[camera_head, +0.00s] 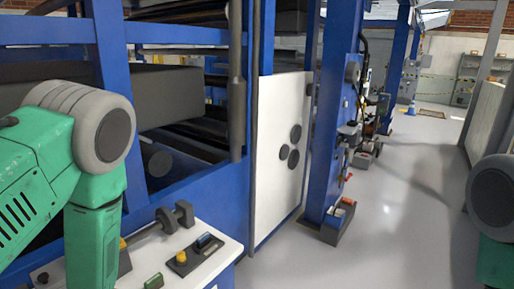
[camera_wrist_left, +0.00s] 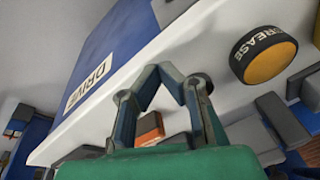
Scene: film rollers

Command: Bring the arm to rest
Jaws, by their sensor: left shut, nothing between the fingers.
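My left arm (camera_head: 95,200), green with a grey joint, comes in from the left in the head view and bends down over the control panel (camera_head: 205,265). Its gripper is not clearly seen there. In the left wrist view my left gripper (camera_wrist_left: 165,70) is shut, its fingertips together with nothing between them. Past the fingers is a white panel with a blue area labelled DRIVE (camera_wrist_left: 88,88).
A blue machine frame (camera_head: 215,195) with dark rollers stands close in front of my left arm. The panel carries a grey lever (camera_head: 180,217) and several buttons. A white board (camera_head: 280,150) and a blue post (camera_head: 328,120) stand further right. The grey floor (camera_head: 400,215) at right is clear.

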